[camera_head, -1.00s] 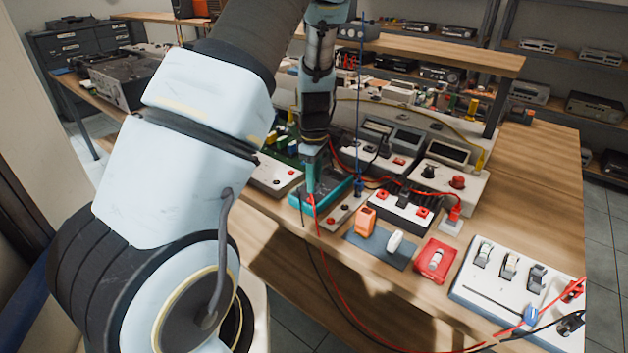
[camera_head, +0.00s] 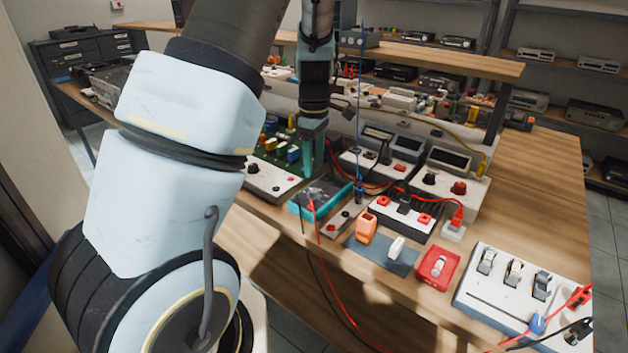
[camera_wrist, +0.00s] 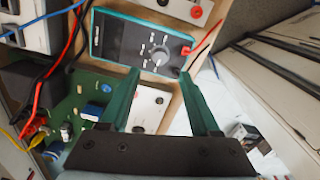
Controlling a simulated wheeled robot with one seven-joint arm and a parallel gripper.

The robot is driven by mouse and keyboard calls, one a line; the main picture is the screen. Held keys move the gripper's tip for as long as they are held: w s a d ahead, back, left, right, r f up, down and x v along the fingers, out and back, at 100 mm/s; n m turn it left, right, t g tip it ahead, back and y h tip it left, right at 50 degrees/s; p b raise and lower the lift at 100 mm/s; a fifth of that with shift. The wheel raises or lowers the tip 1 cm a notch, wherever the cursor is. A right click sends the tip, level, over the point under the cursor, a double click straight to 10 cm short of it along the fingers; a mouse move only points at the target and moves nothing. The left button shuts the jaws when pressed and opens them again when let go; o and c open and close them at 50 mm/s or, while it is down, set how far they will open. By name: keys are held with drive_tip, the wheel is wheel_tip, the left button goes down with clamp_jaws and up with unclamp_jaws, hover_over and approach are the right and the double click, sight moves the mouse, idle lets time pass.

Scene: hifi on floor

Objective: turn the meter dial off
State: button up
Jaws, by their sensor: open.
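The meter (camera_head: 296,209) lies face up on the bench in a teal case; its near edge faces me in the head view. In the wrist view the meter (camera_wrist: 108,45) shows a dark face with white marks around a round grey dial (camera_wrist: 159,56). Which mark the dial points to is too small to tell. My gripper (camera_head: 312,168) is above the far side of the meter in the head view. In the wrist view my gripper (camera_wrist: 159,77) has its two green fingers spread apart, with nothing between them. The dial is beyond the fingertips, and the fingers appear clear of it.
Red leads run from the meter across the bench. A green circuit board (camera_head: 278,150) and a white box (camera_head: 268,180) are left of it. An orange block (camera_head: 366,228), a red switch (camera_head: 437,266) and a white switch panel (camera_head: 510,300) stand to the right.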

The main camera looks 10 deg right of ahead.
drive_tip(key=shift+r, duration=1.5)
drive_tip(key=s+a+r+m+t, duration=0.1)
drive_tip(key=s+a+r+m, duration=0.1)
drive_tip(key=s+a+m, duration=1)
drive_tip(key=s+a, duration=0.2)
drive_tip(key=a, duration=0.2)
drive_tip(key=shift+s+a+t, duration=0.15)
drive_tip(key=shift+a+t, duration=0.15)
drive_tip(key=shift+a, duration=0.1)
